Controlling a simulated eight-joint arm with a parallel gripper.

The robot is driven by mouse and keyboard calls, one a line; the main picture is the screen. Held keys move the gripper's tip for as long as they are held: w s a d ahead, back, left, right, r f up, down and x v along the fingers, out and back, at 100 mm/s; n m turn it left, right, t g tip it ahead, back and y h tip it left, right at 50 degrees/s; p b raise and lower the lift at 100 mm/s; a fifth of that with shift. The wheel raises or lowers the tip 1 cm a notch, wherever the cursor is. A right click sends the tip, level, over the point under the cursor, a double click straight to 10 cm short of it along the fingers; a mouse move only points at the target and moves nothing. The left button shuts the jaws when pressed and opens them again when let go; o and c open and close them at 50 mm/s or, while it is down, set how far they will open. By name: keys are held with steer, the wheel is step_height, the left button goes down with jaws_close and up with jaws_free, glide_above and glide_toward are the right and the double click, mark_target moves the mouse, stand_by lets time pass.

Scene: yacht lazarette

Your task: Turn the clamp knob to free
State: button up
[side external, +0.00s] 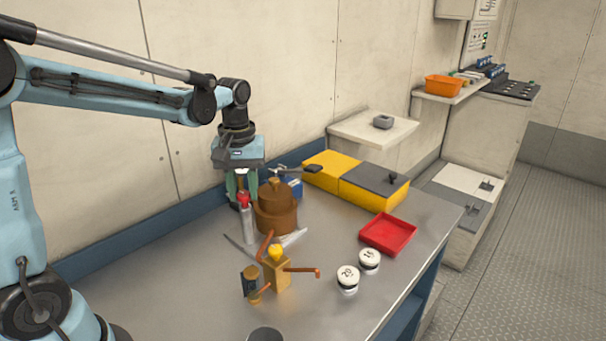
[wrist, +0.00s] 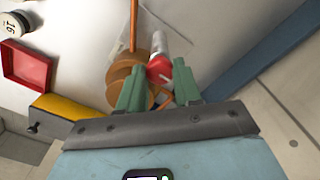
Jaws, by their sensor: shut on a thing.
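My gripper (side external: 242,192) points down at the back of the steel bench, beside a brown stepped round body (side external: 276,212). Its green fingers (wrist: 158,76) stand on either side of a red cap, which also shows in the side view (side external: 244,200), and are shut on it. The cap tops a pale silver cylinder (side external: 248,227); it shows beyond the fingertips in the wrist view (wrist: 156,44). I cannot tell for sure whether this red cap is the clamp knob. The exact contact on the cap is partly hidden by the fingers.
A brass fitting with copper arms (side external: 276,272) stands in front. Two white-topped jars (side external: 347,278) and a red tray (side external: 388,234) are to the right. Yellow bins (side external: 336,170) and a blue item (side external: 294,187) lie behind.

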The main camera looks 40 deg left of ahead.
steer(key=o, duration=1)
steer(key=shift+o, duration=0.2)
step_height(320, 180, up, 12)
steer(key=m+t, duration=0.7)
steer(key=m, duration=0.2)
glide_toward(243, 196)
steer(key=s+d+f, duration=0.2)
steer(key=d+f, duration=0.3)
steer(key=d, duration=0.1)
steer(key=shift+d, duration=0.2)
